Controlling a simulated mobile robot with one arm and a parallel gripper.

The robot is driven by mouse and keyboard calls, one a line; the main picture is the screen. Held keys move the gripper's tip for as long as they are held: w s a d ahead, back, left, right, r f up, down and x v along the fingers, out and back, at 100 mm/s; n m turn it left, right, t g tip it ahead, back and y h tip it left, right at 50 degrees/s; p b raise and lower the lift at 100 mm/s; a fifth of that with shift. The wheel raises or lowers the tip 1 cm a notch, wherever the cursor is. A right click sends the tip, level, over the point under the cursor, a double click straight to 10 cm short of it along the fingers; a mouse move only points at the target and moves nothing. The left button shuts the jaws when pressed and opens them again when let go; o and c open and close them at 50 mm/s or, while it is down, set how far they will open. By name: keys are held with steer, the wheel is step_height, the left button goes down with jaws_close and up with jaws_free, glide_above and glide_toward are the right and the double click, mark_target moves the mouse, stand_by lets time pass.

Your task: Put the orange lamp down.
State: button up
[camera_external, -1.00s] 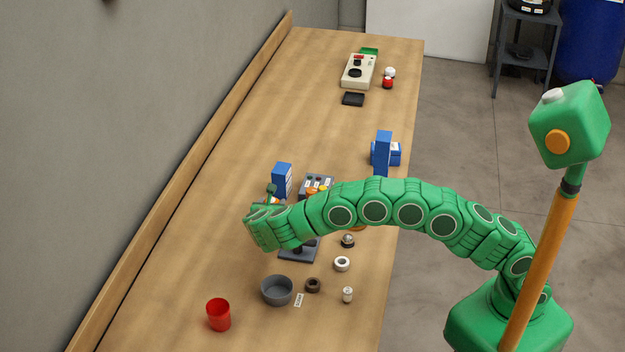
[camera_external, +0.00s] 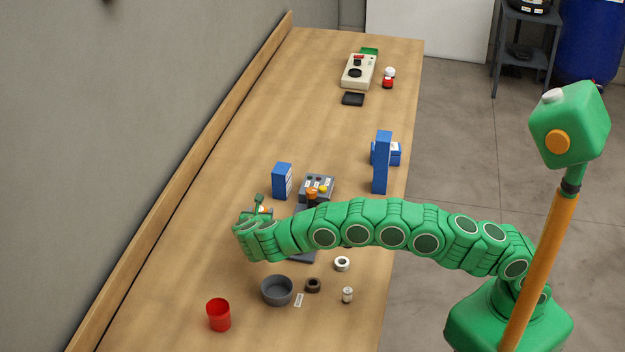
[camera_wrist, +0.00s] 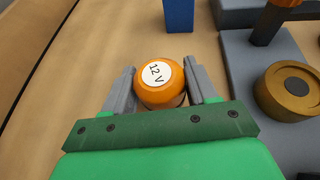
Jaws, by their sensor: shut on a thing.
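The orange lamp (camera_wrist: 160,83) has a round white label reading "12 V" on top. In the wrist view it sits between the two grey fingers of my gripper (camera_wrist: 162,92), which is shut on it. In the external view my gripper (camera_external: 260,211) is over the left part of the bench, left of the grey fixture, and only a sliver of orange shows there. The lamp's underside is hidden, so I cannot tell whether it touches the bench.
A grey fixture with a brass disc (camera_wrist: 290,92) is close on the right. A blue box (camera_external: 282,181) stands just beyond. A grey bowl (camera_external: 277,290) and red cup (camera_external: 218,314) stand nearer. Bare bench (camera_external: 190,240) lies to the left.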

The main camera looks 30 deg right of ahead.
steer(key=shift+f, duration=1.4)
steer(key=shift+f, duration=0.15)
steer(key=o, duration=1.1)
steer(key=v, duration=1.2)
